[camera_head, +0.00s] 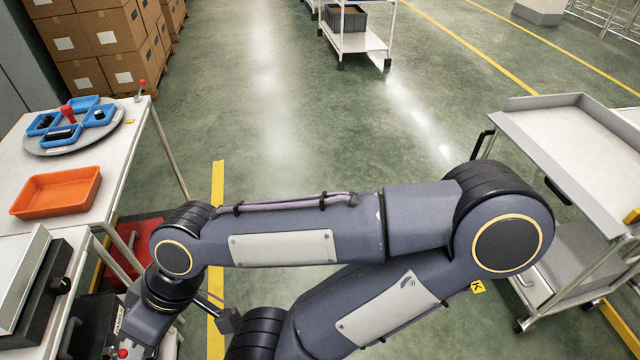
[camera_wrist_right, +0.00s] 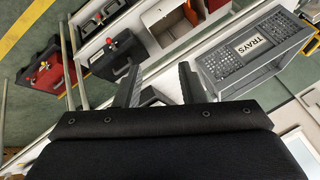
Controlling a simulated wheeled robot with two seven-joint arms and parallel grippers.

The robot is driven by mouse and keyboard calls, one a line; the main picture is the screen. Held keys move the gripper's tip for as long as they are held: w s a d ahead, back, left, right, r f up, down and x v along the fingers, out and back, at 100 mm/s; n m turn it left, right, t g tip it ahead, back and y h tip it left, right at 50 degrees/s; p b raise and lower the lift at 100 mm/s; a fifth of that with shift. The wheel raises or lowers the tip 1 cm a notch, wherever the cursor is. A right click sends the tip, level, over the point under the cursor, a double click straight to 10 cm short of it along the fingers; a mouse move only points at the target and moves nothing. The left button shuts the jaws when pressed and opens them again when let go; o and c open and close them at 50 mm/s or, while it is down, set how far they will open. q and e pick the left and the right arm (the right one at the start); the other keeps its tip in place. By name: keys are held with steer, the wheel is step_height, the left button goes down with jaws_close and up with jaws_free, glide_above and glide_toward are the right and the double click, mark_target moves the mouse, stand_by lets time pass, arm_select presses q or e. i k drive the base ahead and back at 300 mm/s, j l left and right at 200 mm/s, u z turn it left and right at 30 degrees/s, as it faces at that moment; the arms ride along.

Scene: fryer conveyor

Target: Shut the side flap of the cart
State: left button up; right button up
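A grey metal cart (camera_head: 565,145) with a raised rim and a lower shelf stands at the right of the head view. A black handle (camera_head: 482,146) is on its left end. I cannot tell which panel is its side flap, or whether it is open. My right arm reaches across the head view to the lower left, away from this cart. In the right wrist view my right gripper (camera_wrist_right: 160,85) is open, its two dark fingers apart with nothing held between them. My left gripper is in neither view.
A table at left holds an orange tray (camera_head: 58,192) and a round plate with blue trays (camera_head: 72,125). Cardboard boxes (camera_head: 105,40) stand behind. Another cart (camera_head: 357,42) is at the back. A grey container marked TRAYS (camera_wrist_right: 255,50) shows in the wrist view. The middle floor is clear.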

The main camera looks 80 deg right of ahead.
mark_target(602, 220)
steer(key=z, duration=4.5)
steer(key=i+l, duration=0.35)
steer(key=i+l+z, duration=0.1)
steer(key=i+l, duration=0.2)
steer(key=i, duration=0.3)
steer(key=i+l, duration=0.3)
steer(key=i, duration=0.15)
steer(key=i+l+z, duration=0.1)
steer(key=i+l, duration=0.15)
steer(key=i, duration=0.25)
